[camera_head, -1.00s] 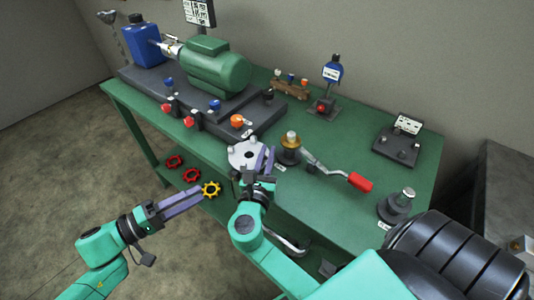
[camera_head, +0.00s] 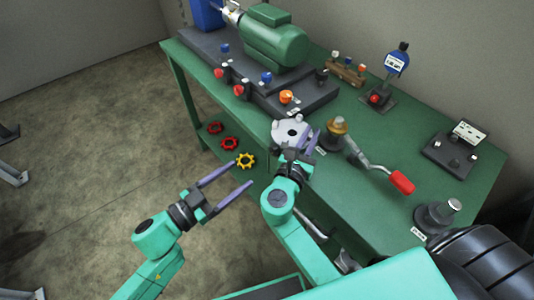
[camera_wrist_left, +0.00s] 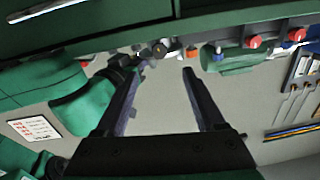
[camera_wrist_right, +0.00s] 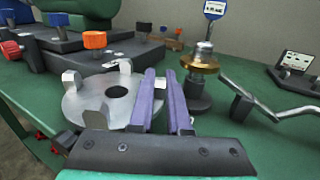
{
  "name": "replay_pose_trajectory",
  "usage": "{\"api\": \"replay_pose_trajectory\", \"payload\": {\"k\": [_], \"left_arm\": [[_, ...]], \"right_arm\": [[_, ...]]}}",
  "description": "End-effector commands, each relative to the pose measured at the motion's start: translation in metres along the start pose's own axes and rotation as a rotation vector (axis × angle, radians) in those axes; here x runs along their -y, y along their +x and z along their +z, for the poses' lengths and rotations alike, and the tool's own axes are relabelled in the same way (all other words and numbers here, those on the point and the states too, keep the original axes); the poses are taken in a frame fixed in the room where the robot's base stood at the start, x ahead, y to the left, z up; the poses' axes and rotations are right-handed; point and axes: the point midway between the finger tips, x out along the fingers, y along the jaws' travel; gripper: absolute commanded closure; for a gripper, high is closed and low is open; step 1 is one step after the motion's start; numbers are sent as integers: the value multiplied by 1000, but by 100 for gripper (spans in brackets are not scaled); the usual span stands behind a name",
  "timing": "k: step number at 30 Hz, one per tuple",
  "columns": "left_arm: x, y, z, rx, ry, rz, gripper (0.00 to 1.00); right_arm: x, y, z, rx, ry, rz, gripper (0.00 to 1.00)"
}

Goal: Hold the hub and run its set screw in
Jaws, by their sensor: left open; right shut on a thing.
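A pale grey round disc with upright lugs (camera_head: 291,132), which looks like the hub, lies near the front edge of the green bench; it also shows in the right wrist view (camera_wrist_right: 98,100). My right gripper (camera_head: 311,140) is at its right side. In the right wrist view its purple fingers (camera_wrist_right: 161,82) are almost together, shut on what seems to be a lug, mostly hidden between them. My left gripper (camera_head: 241,176) is open and empty in front of the bench, left of the disc. No set screw can be made out.
A brass-topped post (camera_head: 336,128) and a crank with a red grip (camera_head: 401,183) stand right of the disc. A green motor (camera_head: 275,42) sits on a dark base behind.

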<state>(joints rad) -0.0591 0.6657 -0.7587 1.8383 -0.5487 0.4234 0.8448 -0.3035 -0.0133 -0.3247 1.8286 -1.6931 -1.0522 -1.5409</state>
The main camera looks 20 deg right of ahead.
Motion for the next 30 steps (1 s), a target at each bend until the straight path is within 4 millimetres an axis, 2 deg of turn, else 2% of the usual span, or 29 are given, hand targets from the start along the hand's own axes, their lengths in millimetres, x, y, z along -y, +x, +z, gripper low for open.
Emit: {"api": "replay_pose_trajectory", "payload": {"k": [9, 12, 16, 22, 23, 24, 28, 30], "left_arm": [[-1, 79, -2, -4, -2, 4, 29], [-1, 96, -1, -3, -4, 3, 29], [-1, 106, 0, 0, -3, 3, 29], [-1, 107, 0, 1, -4, 3, 29], [-1, 107, 0, 1, -4, 3, 33], [-1, 107, 0, 1, -4, 3, 48], [-1, 107, 0, 0, -4, 4, 98], [-1, 107, 0, 0, -4, 4, 100]], "right_arm": [[0, 0, 0, -1, -1, 1, 100], [0, 0, 0, -1, -1, 1, 100], [0, 0, 0, -1, -1, 1, 100], [0, 0, 0, -1, -1, 1, 100], [0, 0, 0, -1, -1, 1, 100], [0, 0, 0, -1, -1, 1, 100], [0, 0, 0, -1, -1, 1, 100], [0, 0, 0, -1, -1, 1, 100]]}}
